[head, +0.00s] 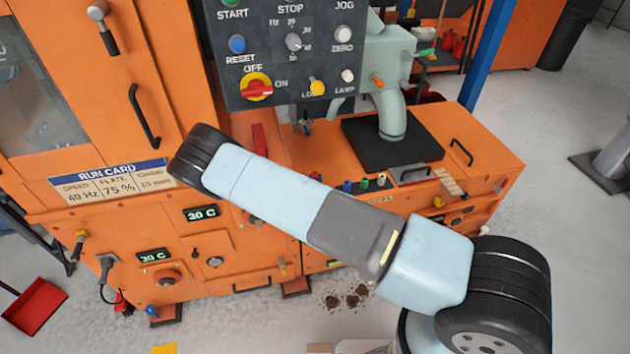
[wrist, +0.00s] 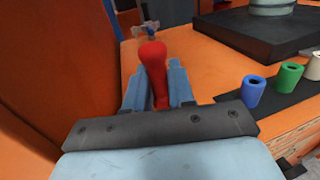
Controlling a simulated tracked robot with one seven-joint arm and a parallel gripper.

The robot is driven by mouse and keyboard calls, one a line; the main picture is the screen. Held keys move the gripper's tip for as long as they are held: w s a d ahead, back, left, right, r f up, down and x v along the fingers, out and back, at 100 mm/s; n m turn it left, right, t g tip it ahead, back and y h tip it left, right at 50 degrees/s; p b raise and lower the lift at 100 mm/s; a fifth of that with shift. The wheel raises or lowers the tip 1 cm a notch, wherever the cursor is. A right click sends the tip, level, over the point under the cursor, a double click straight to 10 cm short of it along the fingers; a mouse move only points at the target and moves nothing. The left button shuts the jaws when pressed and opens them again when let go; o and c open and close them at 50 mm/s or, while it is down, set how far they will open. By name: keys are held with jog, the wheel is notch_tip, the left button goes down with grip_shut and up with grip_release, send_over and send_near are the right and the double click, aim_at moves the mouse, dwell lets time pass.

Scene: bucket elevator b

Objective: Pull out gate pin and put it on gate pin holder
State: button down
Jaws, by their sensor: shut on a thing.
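In the wrist view, my gripper (wrist: 158,85) is shut on a red handle (wrist: 153,65), which looks like the gate pin. The handle's rounded red top extends beyond the fingers. A small, pale, see-through bracket with a blue part (wrist: 150,30) is just past it. In the head view, a red upright piece (head: 259,139) beside the cabinet wall appears to be the same handle; my arm covers its lower end. My gripper is hidden in that view. Whether the pin is still in its seat cannot be seen. I cannot identify the gate pin holder with certainty.
A dark control panel (head: 290,50) hangs above the orange bench. Blue (wrist: 253,91), green (wrist: 287,78) and white (wrist: 313,67) cups stand on a dark strip at the right. A black plate (wrist: 250,35) with a pale green column lies behind. An orange wall (wrist: 55,70) is close on the left.

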jog(key=shift+f, duration=0.9)
jog(key=c, duration=0.9)
grip_release()
jog(key=shift+s, duration=0.1)
jog(key=s, duration=1.3)
jog(key=shift+s+f, duration=0.1)
jog(key=shift+s, duration=0.2)
